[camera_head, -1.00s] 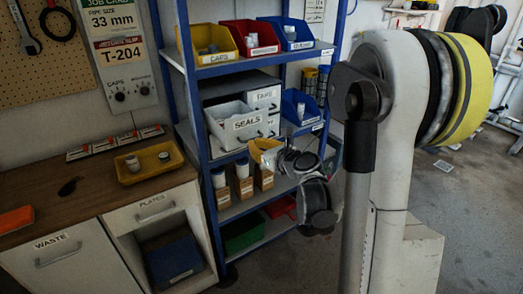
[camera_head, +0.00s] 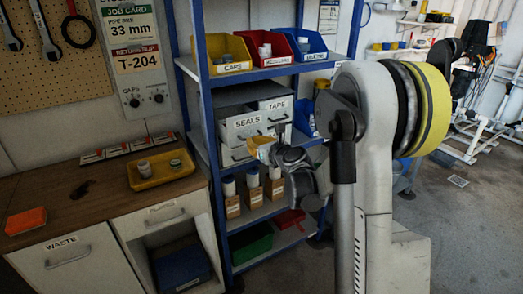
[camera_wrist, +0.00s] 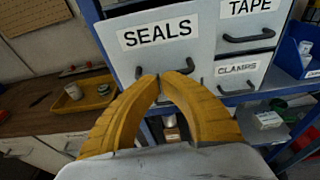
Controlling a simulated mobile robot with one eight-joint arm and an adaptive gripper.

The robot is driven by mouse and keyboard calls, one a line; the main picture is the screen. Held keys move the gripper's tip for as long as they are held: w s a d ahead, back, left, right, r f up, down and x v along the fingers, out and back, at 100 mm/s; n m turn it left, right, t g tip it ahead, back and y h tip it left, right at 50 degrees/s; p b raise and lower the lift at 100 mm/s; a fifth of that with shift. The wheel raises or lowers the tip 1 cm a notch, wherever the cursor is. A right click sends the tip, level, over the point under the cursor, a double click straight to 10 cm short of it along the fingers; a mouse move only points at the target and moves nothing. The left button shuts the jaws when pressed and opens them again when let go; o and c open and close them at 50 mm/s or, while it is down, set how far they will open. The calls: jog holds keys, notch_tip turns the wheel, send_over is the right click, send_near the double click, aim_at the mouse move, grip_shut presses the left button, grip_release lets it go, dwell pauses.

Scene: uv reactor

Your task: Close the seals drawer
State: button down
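The seals drawer (camera_head: 247,131) is a pale grey drawer with a white SEALS label, in the shelf rack's small drawer cabinet. In the head view my gripper (camera_head: 263,147) is just before the drawer's lower right.
The CLAMPS drawer (camera_wrist: 238,77) is below TAPE. Yellow, red and blue bins (camera_head: 298,46) stand on the shelf above. Bottles in cartons (camera_head: 253,187) stand on the shelf below. A workbench (camera_head: 100,205) with a yellow tray (camera_head: 160,171) is at left; open floor is at right.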

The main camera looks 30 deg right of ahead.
aim_at(247, 133)
jog(key=x, duration=0.3)
jog(key=r+x, duration=0.1)
jog(key=x, duration=0.3)
jog(key=shift+w+d+r, duration=0.1)
jog(key=shift+w+r, duration=0.1)
jog(key=shift+w, duration=0.1)
